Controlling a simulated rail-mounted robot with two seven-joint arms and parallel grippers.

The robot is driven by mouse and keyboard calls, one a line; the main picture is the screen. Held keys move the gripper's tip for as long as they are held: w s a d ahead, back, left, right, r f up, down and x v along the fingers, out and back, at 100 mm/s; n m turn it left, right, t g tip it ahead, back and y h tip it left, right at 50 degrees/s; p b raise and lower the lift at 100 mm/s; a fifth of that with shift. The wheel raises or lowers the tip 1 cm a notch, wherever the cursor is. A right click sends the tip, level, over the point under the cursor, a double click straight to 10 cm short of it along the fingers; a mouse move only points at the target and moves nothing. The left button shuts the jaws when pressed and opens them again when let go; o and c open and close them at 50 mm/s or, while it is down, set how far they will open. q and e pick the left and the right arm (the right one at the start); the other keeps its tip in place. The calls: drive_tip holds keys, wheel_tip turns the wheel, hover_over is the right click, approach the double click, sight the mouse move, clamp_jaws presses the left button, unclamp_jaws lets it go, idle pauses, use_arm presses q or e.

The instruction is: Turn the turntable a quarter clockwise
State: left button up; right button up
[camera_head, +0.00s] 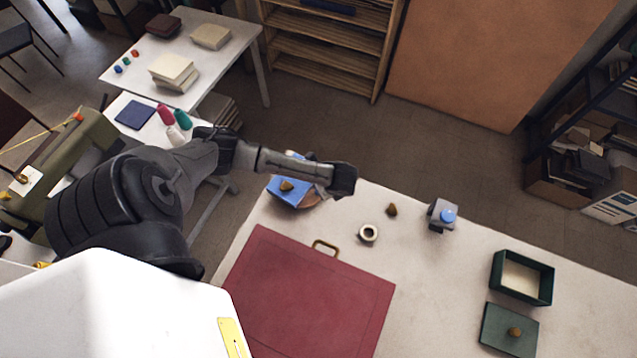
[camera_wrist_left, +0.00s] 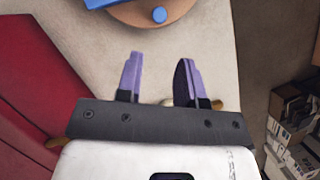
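The turntable (camera_head: 310,202) is a brown disc at the table's back left corner, largely hidden by the blue piece on it and by my left arm. In the left wrist view the turntable (camera_wrist_left: 178,12) shows at the top edge, with a blue knob (camera_wrist_left: 159,15) near its rim. The flat blue piece (camera_head: 283,196) lies on it, with a small brown knob on top. My left gripper (camera_head: 343,180) is beside the disc, to its right. In the left wrist view the left gripper's (camera_wrist_left: 160,62) purple-padded fingers are apart, with nothing held between their tips. My right gripper is not visible.
A red panel (camera_head: 310,290) with a brass handle lies in front. A pale ring (camera_head: 368,233), a brown knob (camera_head: 391,210) and a grey block with a blue top (camera_head: 441,216) stand to the right. A green box (camera_head: 523,277) and its lid (camera_head: 509,330) are farther right.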

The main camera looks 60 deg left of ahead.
use_arm(q)
drive_tip(key=x, duration=1.1)
drive_tip(key=shift+s+a+f, duration=0.1)
drive_tip(key=shift+f, duration=0.2)
clamp_jaws()
